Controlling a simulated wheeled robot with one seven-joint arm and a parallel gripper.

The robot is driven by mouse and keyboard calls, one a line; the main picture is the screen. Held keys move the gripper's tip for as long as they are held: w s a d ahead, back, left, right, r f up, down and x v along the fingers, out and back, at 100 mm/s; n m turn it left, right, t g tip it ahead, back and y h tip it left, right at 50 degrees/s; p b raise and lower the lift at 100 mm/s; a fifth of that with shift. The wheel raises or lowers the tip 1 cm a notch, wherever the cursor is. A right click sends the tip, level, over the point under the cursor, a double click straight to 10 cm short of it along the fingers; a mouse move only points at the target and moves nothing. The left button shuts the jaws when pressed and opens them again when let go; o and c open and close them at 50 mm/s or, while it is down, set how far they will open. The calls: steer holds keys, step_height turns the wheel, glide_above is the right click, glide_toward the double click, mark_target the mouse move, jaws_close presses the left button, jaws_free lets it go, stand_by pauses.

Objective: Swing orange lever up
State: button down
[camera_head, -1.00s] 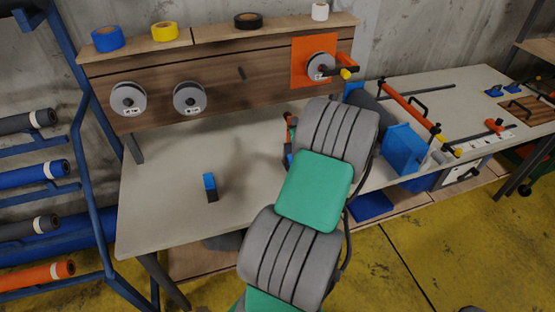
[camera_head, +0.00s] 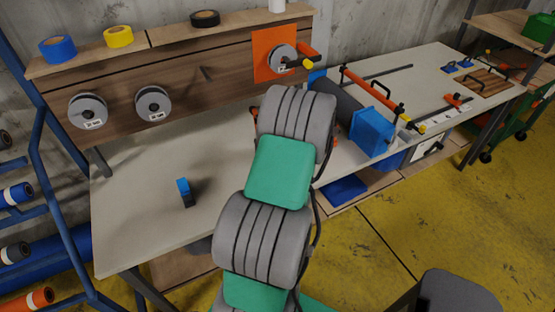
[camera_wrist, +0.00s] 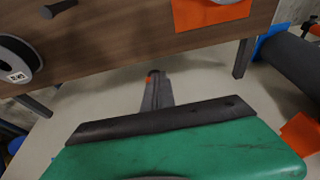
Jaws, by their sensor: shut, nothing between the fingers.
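Several orange handles are in view, and I cannot tell for sure which is the task's lever. One orange handle (camera_head: 309,50) with a yellow end sits by the grey reel on the orange plate (camera_head: 262,62) of the back panel. A long orange bar (camera_head: 371,84) with a black grip lies over the right part of the bench, and a small orange handle (camera_head: 455,100) is further right. In the wrist view my gripper (camera_wrist: 155,84) is shut and empty over the bench, below the panel. In the head view my arm hides it.
Two grey reels (camera_head: 88,111) hang on the panel, with tape rolls (camera_head: 57,48) on its top shelf. A small blue and black object (camera_head: 185,192) stands on the bench. A blue box-like part (camera_head: 372,131) and dark cylinder (camera_head: 337,94) are right of my arm. The bench's left part is largely clear.

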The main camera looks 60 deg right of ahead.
steer(key=shift+w+r, duration=0.45)
steer(key=shift+r, duration=0.35)
step_height(320, 180, up, 9)
steer(key=s+p, duration=0.1)
steer(key=p, duration=0.2)
steer(key=shift+a+f, duration=0.15)
steer(key=shift+f, duration=0.05)
steer(key=shift+s, duration=0.1)
